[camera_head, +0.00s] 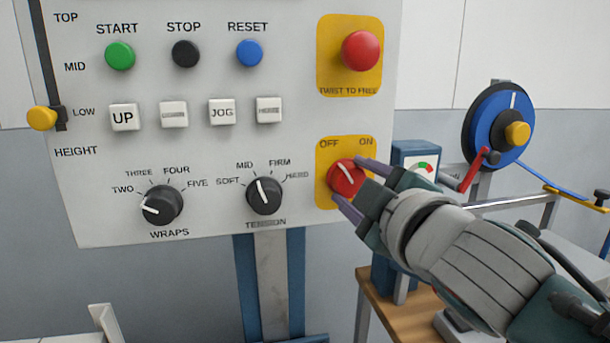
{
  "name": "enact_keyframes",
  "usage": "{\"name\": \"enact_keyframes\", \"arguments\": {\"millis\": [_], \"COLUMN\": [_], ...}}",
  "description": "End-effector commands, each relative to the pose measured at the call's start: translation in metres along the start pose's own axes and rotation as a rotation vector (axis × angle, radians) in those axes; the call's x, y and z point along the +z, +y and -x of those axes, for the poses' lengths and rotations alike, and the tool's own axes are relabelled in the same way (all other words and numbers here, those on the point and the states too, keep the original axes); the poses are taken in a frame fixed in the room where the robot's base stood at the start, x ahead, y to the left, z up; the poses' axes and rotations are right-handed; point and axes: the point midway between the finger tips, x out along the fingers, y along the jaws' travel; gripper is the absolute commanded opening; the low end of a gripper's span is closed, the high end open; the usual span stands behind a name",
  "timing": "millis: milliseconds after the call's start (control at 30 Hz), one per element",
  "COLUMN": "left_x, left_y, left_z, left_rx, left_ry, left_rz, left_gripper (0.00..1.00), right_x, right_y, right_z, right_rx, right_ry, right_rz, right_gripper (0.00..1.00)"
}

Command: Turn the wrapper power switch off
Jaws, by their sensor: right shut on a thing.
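The power switch (341,174) is a red rotary knob on a yellow plate (324,154) at the lower right of the grey control panel. OFF is printed at the plate's upper left and ON at its upper right. The knob's white pointer line tilts to the upper left, towards OFF. My right gripper (349,182) comes in from the lower right and is shut on the knob, one finger at its upper right and one at its lower left. The fingers and hand hide the plate's lower right part. My left gripper is not in view.
A red emergency button (361,50) sits above the switch. The black TENSION dial (264,195) is close to its left, with the WRAPS dial (161,205) farther left. A blue reel (499,125) with a red crank stands at right, behind my arm.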

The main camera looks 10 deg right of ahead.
Motion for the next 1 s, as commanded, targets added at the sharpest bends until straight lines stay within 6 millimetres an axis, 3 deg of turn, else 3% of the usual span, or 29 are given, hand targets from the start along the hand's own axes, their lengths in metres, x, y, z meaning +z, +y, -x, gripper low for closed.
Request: {"name": "enact_keyframes", "arguments": {"millis": [400,1000], "left_x": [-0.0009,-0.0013], "left_y": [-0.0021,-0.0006], "left_z": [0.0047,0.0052], "left_rx": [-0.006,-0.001], "left_ry": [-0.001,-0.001], "left_rz": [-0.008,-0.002], "left_gripper": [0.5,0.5], "right_x": [-0.0009,-0.0006], "right_y": [-0.0008,-0.0014], "right_z": [-0.0002,-0.0002], "right_rx": [0.006,0.007], "right_ry": [-0.02,-0.024], "right_rz": [0.222,0.268], "right_gripper": [0.03,0.03]}}
